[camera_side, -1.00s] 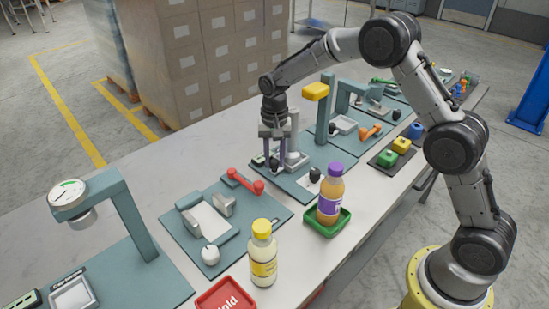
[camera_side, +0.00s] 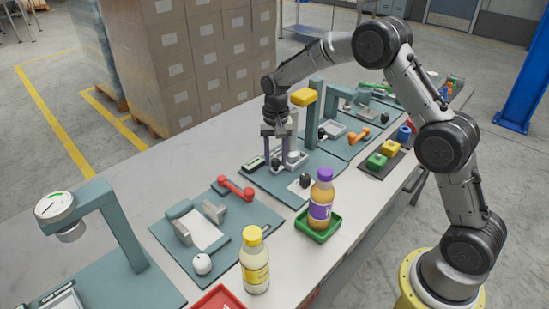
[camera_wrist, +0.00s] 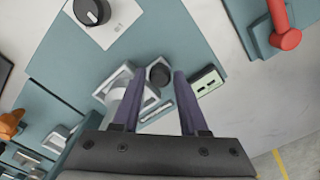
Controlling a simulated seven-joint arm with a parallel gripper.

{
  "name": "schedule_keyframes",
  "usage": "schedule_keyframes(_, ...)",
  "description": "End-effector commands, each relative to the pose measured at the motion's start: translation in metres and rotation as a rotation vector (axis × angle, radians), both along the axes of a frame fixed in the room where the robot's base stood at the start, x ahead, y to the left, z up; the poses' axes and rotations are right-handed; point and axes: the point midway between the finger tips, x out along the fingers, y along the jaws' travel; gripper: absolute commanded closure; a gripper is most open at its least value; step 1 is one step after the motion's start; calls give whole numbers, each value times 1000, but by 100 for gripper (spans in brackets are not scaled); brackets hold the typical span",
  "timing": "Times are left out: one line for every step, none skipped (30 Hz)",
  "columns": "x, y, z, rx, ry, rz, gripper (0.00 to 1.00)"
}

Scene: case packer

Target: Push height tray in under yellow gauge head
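The yellow gauge head (camera_side: 303,97) sits on a teal post at the station's right end. A black knob (camera_wrist: 158,74) stands at the tray's edge. My gripper (camera_side: 276,160) is low over the station with a finger on either side of this knob, apparently shut on it; in the wrist view the fingertips (camera_wrist: 157,76) flank it closely. The fingers partly hide the knob in the side view.
A second black knob (camera_side: 305,180) stands on a white plate in front. A small display (camera_wrist: 207,82) is beside the tray. A red handle (camera_side: 236,188) is on the left station. A purple-capped bottle (camera_side: 320,200) in a green tray and a yellow-capped bottle (camera_side: 254,262) stand at the front.

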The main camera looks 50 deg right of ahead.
Motion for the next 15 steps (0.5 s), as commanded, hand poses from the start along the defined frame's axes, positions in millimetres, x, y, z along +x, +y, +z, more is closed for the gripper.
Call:
schedule_keyframes(0,0,0,0,0,0,53)
schedule_keyframes(0,0,0,0,0,0,53)
schedule_keyframes(0,0,-1,0,0,0,53)
schedule_keyframes(0,0,-1,1,1,0,53)
schedule_keyframes(0,0,-1,1,1,0,53)
schedule_keyframes(0,0,-1,0,1,0,53)
schedule_keyframes(0,0,-1,0,1,0,53)
schedule_keyframes(0,0,-1,0,1,0,53)
schedule_keyframes(0,0,0,1,1,0,53)
schedule_keyframes(0,0,1,1,1,0,53)
schedule_keyframes(0,0,3,0,0,0,53)
schedule_keyframes(0,0,6,0,-1,0,53)
schedule_keyframes(1,0,9,0,-3,0,53)
schedule_keyframes(1,0,13,0,-3,0,53)
schedule_keyframes(1,0,19,0,-3,0,53)
